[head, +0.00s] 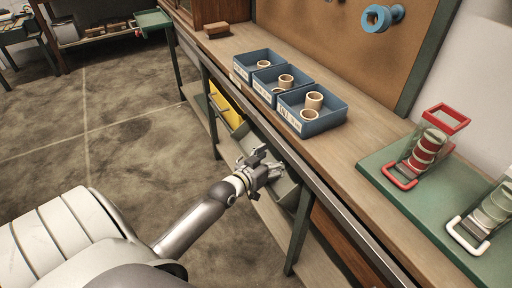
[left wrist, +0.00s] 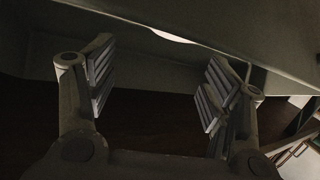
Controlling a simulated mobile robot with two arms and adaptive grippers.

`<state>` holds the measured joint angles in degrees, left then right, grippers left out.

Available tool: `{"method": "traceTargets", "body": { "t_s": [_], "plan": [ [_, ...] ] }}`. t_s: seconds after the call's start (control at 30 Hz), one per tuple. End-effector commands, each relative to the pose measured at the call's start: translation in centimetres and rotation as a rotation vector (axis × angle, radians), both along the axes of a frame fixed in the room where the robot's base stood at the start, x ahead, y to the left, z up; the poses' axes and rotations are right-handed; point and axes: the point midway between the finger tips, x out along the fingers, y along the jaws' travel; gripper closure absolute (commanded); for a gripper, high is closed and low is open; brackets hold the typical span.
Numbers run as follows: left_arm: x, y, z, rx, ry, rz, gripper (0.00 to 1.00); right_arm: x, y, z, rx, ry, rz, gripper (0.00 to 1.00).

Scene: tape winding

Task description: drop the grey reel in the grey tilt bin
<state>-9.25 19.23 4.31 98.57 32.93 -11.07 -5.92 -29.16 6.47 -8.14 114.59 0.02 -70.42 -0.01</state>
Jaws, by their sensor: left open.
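The grey tilt bin (head: 287,188) hangs under the bench, partly covered by my left gripper (head: 260,168). The gripper is at the bin's near side, and I cannot tell whether it touches it. In the left wrist view my left gripper (left wrist: 160,88) has its two ribbed fingers wide apart with nothing between them. Dark grey panels fill the space behind the fingers, with a small pale crescent at the top that I cannot identify. I cannot make out a grey reel in either view; the bin's inside is hidden or too dark. My right gripper is not in view.
A yellow tilt bin (head: 230,106) hangs left of the grey one. Blue trays (head: 324,121) with beige rings stand on the bench (head: 357,150). A green mat (head: 445,208) carries a red-framed stack (head: 427,148) and a white-framed stack (head: 492,210).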

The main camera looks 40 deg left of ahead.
Motion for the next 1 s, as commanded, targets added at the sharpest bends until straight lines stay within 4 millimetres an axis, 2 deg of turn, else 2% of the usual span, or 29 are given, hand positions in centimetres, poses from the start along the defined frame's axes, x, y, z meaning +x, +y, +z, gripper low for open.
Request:
{"method": "traceTargets", "body": {
  "t_s": [0.03, 0.3, 0.5, 0.7, 1.0],
  "plan": [
    [-1.1, 0.0, 0.4, 0.002, 0.002, -0.001, 0.26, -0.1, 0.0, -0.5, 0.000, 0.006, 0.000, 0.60],
    [-6.0, 0.2, 1.2, 0.002, 0.001, 0.000, 0.26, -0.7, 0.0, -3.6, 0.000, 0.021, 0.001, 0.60],
    [-8.6, 0.2, 1.7, 0.001, -0.001, 0.000, 0.26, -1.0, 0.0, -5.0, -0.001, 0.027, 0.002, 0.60],
    [-9.7, 0.2, 1.9, 0.001, -0.002, -0.001, 0.26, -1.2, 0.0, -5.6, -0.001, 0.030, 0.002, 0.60],
    [-9.8, 0.2, 1.9, 0.001, -0.003, -0.001, 0.26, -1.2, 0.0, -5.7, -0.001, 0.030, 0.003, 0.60]
  ]
}}
